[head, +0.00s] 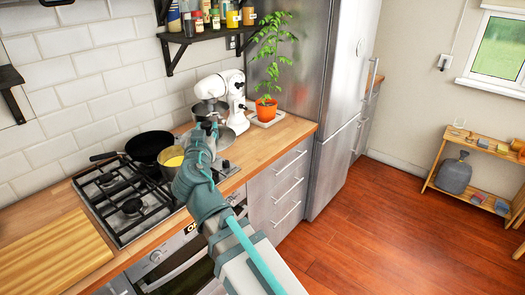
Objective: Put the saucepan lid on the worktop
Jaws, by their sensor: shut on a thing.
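My gripper (209,124) is over the worktop, between the hob and the stand mixer. It is shut on the saucepan lid (226,136), a grey metal disc that shows partly to the right of the fingers. My own arm and wrist hide much of the lid, and I cannot tell whether it touches the worktop. The saucepan (172,158), with yellow contents, stands uncovered on the hob, left of my wrist. The wooden worktop (278,133) is bare to the right of the lid.
A black frying pan (149,146) sits on the gas hob (125,200) behind the saucepan. A white stand mixer (222,88) and a potted plant (267,108) stand at the back. A steel fridge (335,110) bounds the right. A wooden board (45,245) lies at left.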

